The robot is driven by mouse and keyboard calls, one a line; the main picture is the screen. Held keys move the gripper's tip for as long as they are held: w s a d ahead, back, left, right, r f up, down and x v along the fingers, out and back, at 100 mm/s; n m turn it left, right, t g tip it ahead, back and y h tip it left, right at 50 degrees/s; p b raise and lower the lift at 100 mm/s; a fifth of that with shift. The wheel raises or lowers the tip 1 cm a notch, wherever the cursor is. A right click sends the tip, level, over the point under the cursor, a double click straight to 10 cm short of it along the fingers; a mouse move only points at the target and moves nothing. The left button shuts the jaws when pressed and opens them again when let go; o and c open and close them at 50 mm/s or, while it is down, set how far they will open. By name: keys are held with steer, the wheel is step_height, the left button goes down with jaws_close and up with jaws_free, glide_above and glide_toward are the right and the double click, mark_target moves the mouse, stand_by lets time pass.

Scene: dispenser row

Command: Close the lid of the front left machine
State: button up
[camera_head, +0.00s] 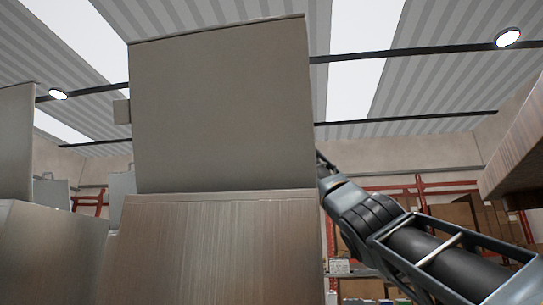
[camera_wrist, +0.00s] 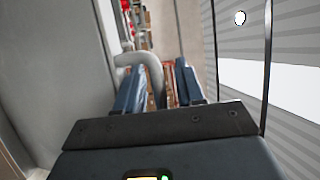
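The nearest machine fills the middle of the head view, with a brown brushed-metal body (camera_head: 210,245). I cannot tell for sure that it is the front left one. Its flat grey lid (camera_head: 222,105) stands raised, about upright. My arm reaches in from the right, and its end is hidden behind the lid there. In the wrist view, my gripper (camera_wrist: 160,85) has its two blue fingers apart. A curved grey handle (camera_wrist: 153,72) shows between them; contact cannot be told. A grey panel (camera_wrist: 60,70), apparently the lid, is at the left.
Another machine (camera_head: 45,245) with a raised grey panel (camera_head: 15,140) stands at the left. Smaller grey lids (camera_head: 52,192) show farther back. A brown wooden-looking edge (camera_head: 515,155) juts in at the right. Red shelving with boxes (camera_head: 455,213) stands behind.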

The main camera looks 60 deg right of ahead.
steer(key=shift+c, duration=0.4)
jaws_close()
steer(key=shift+r, duration=0.1)
